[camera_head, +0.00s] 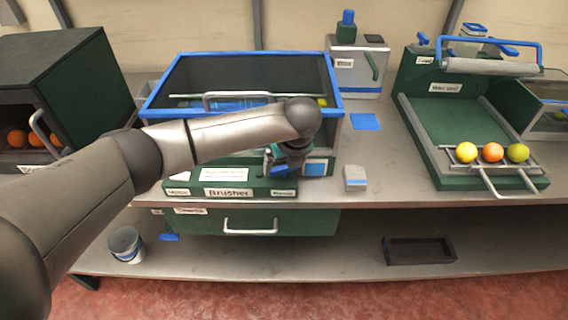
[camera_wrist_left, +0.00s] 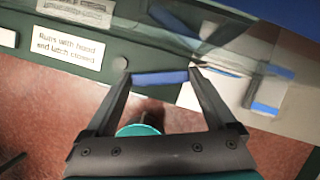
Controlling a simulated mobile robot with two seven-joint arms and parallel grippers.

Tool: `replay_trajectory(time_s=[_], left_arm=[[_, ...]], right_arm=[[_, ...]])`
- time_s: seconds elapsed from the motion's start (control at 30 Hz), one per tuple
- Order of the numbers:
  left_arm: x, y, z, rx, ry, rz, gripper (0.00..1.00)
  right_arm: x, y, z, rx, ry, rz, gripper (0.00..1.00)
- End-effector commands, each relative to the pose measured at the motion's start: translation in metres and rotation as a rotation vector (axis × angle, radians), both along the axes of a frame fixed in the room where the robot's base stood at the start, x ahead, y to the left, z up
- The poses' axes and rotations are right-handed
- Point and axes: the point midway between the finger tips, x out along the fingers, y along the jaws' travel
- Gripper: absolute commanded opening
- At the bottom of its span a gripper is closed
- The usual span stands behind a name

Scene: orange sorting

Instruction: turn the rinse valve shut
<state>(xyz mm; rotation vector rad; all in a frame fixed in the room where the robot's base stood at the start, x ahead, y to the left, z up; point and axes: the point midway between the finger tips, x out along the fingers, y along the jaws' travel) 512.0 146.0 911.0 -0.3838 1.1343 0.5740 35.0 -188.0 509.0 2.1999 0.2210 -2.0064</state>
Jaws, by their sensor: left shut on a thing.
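The brusher (camera_head: 228,192) is a green machine with a blue-rimmed clear lid, at the middle left of the bench. My left gripper (camera_head: 280,165) is at the right part of its front, mostly hidden by my own wrist in the head view. In the left wrist view, my left gripper (camera_wrist_left: 160,80) is shut on a short blue bar, apparently the rinse valve handle (camera_wrist_left: 160,77). The bar lies crosswise between the fingertips, close to the green front panel. The valve's body is hidden. My right gripper is in neither view.
A green drawer with a pale handle (camera_head: 251,226) is below the brusher. A small grey block (camera_head: 354,178) sits to its right. A green tray (camera_head: 455,125) with three fruits at its front stands further right. A bucket (camera_head: 126,245) and a dark tray (camera_head: 419,250) are on the lower shelf.

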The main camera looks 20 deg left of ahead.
Motion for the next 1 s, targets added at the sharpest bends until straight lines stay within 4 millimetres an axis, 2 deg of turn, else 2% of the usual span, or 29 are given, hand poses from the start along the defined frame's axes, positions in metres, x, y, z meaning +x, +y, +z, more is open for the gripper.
replay_trajectory(time_s=[0.03, 0.17, 0.37, 0.7, 1.0], left_arm=[[0.0, 0.0, 0.0, 0.0, 0.0, 0.0, 0.49], [0.0, 0.0, 0.0, -0.001, 0.001, 0.0, 0.35], [0.0, 0.001, 0.0, 0.0, 0.001, -0.053, 0.34], [-0.001, 0.003, -0.001, -0.001, -0.001, -0.338, 0.34], [-0.001, 0.002, 0.001, 0.0, -0.001, -0.391, 0.34]], right_arm=[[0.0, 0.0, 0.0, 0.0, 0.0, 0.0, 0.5], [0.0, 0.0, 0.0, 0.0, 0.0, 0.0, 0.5], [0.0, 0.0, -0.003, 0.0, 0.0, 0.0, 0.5], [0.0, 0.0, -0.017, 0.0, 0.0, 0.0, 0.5], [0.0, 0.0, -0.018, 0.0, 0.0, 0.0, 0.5]])
